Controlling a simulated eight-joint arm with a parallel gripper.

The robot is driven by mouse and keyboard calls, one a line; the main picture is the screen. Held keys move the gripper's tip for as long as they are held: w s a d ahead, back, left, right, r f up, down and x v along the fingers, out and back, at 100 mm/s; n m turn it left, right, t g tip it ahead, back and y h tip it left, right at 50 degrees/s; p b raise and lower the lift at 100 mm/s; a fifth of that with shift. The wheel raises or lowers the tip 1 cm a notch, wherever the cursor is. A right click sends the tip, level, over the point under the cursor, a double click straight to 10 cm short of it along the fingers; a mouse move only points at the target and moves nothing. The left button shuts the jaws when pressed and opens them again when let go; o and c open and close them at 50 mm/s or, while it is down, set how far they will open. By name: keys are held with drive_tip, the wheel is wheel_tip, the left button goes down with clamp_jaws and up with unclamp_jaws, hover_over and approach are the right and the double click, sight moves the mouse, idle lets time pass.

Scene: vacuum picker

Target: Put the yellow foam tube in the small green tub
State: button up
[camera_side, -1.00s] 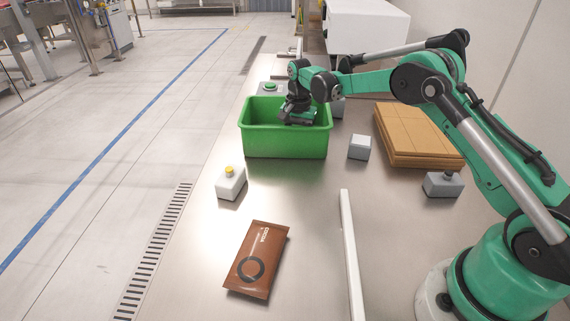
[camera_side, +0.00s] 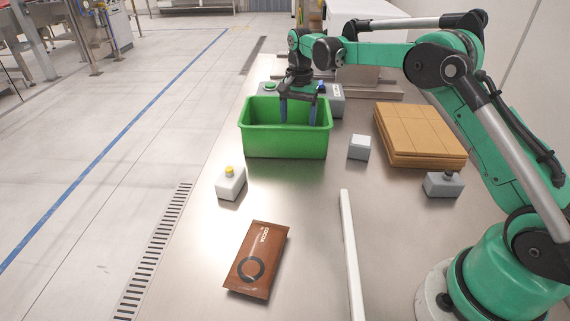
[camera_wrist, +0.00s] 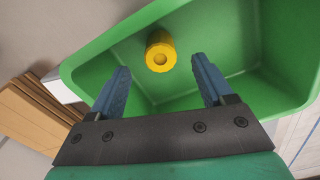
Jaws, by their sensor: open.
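The green tub (camera_side: 285,142) stands on the steel table and fills much of the wrist view (camera_wrist: 290,95). The yellow foam tube (camera_wrist: 160,50) shows in the wrist view inside the tub's outline, its round end with a hole towards the camera. I cannot tell exactly how it rests. In the side view the tub's wall hides it. My gripper (camera_side: 298,122) is over the tub with its blue fingers pointing down and spread apart. The tube appears just beyond the fingertips and neither finger touches it in the picture.
A white box with a yellow button (camera_side: 230,182), a small grey cube (camera_side: 359,147) and a grey button box (camera_side: 444,184) stand around the tub. A brown packet (camera_side: 257,260) lies in front. A cardboard stack (camera_side: 420,135) is at right. A white bar (camera_side: 350,255) runs along the table.

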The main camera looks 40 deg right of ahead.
drive_tip(key=s+a+r+n+t, duration=0.2)
drive_tip(key=s+a+r+n, duration=0.15)
drive_tip(key=r, duration=0.25)
drive_tip(key=s+a+r+n+t, duration=0.1)
drive_tip(key=s+a+r+n, duration=0.1)
drive_tip(key=s+r, duration=0.3)
drive_tip(key=s+a+f+n+t, duration=0.2)
drive_tip(key=s+n, duration=0.1)
drive_tip(key=s, duration=0.2)
drive_tip(key=s+a+f+n+t, duration=0.2)
drive_tip(key=s+n, duration=0.1)
drive_tip(key=s, duration=0.3)
drive_tip(key=shift+s, duration=0.15)
